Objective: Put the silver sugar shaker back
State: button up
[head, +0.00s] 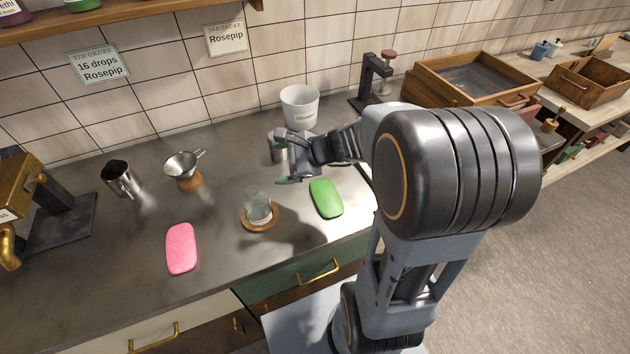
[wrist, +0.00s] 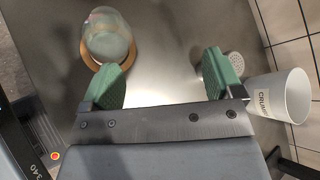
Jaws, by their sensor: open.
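The silver sugar shaker (head: 275,150) stands upright on the steel counter, in front of the white bin and partly hidden behind my gripper. Its perforated round top (wrist: 235,64) shows in the wrist view, just outside the right green finger pad, which covers part of it. My gripper (head: 286,162) is open, low over the counter. In the wrist view its two green pads (wrist: 166,74) are wide apart with only bare counter between them. The shaker is not between the pads; whether the right pad touches it I cannot tell.
A glass (head: 257,208) on a wooden coaster (head: 270,222) stands near my gripper's left pad in the wrist view. The white bin (head: 300,106), green pad (head: 326,199), pink pad (head: 181,248), funnel (head: 184,166) and metal jug (head: 121,178) are around. The counter's left middle is free.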

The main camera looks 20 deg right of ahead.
jog(key=s+d+r+n+g+h, duration=0.1)
jog(key=s+n+h, duration=0.3)
jog(key=s+n, duration=0.3)
jog(key=s+d+r+n+g+h, duration=0.2)
jog(key=s+n+h, duration=0.3)
jog(key=n, duration=0.6)
jog(key=shift+s+n, duration=0.4)
jog(key=shift+s, duration=0.45)
jog(key=shift+d+r, duration=0.1)
jog(key=shift+c, duration=0.2)
